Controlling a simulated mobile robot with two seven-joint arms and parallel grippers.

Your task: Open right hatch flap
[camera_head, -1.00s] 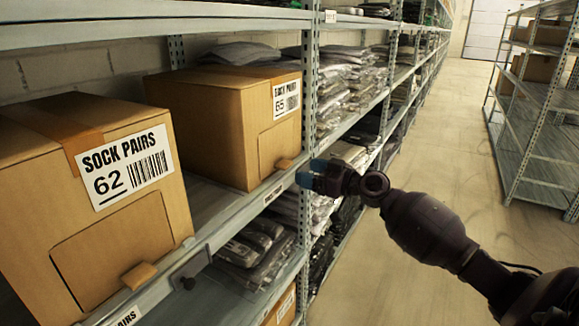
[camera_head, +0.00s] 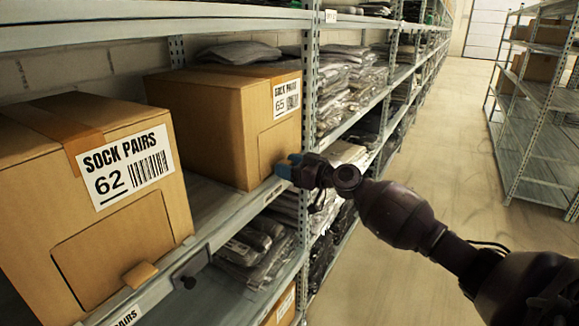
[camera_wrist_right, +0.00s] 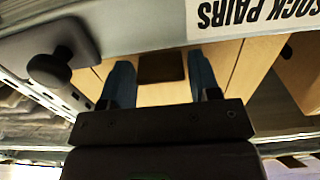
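The right cardboard box (camera_head: 215,120), labelled SOCK PAIRS 65, stands on the shelf. Its hatch flap (camera_head: 272,140) is a cut outline in the front face and looks closed. My right gripper (camera_head: 284,168) is at the flap's lower edge and hides the pull tab in the head view. In the right wrist view, the open blue fingers (camera_wrist_right: 161,82) stand on either side of the dark brown tab (camera_wrist_right: 161,67), with gaps to it. My left gripper is out of view.
The left box (camera_head: 40,190), labelled SOCK PAIRS 62, has its own closed flap (camera_head: 115,250) and tab (camera_head: 139,275). A black knob (camera_wrist_right: 50,68) is beside the fingers in the wrist view. A shelf upright (camera_head: 309,110) stands right of box 65. The aisle (camera_head: 450,160) is clear.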

